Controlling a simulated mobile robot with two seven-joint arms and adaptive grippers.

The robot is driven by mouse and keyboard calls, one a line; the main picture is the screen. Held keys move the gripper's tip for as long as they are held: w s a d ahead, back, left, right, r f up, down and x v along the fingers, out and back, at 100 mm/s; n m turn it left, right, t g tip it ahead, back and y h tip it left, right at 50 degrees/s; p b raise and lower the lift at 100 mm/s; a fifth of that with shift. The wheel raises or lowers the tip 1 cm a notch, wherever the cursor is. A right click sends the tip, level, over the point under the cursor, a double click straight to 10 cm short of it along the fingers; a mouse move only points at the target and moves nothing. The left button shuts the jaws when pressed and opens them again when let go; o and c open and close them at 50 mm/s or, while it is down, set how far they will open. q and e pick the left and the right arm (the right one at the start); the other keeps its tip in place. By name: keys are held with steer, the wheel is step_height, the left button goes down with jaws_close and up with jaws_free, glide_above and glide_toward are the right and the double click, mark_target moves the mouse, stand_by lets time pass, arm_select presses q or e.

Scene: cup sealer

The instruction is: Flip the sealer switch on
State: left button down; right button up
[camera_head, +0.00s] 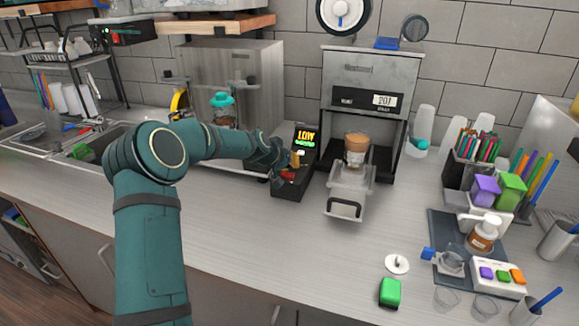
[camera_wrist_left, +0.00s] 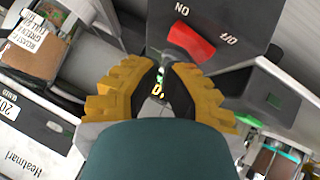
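The sealer (camera_head: 367,75) is a grey machine with a dark panel reading 201. A cup with brown contents (camera_head: 356,148) stands on its pulled-out tray (camera_head: 346,182). A black control box (camera_head: 289,189) beside it shows LOW on a lit display. Its red rocker switch (camera_head: 288,175) appears in the left wrist view (camera_wrist_left: 191,42) between ON and OFF labels. My left gripper (camera_head: 292,160) is over this box, close to the switch. In the left wrist view its yellow fingers (camera_wrist_left: 164,84) are nearly together, with nothing visible held. Contact with the switch cannot be told. My right gripper is out of view.
A metal machine (camera_head: 262,80) stands behind my left arm. A white lid-like disc (camera_head: 397,264) and green block (camera_head: 390,292) lie at the front. Pens, bottles and a button box (camera_head: 497,278) crowd the right. The counter left of the disc is clear.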

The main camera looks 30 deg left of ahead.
mark_target(288, 176)
arm_select(q)
steer(key=r, duration=0.2)
steer(key=r+p, duration=0.1)
steer(key=r, duration=0.1)
steer(key=shift+s+a, duration=0.2)
steer(key=shift+s, duration=0.1)
steer(key=d+b+v, duration=0.1)
steer(key=d+v, duration=0.1)
steer(key=v, duration=0.6)
steer(key=shift+s+r, duration=0.3)
steer(key=shift+r, duration=0.05)
steer(key=shift+f, duration=0.1)
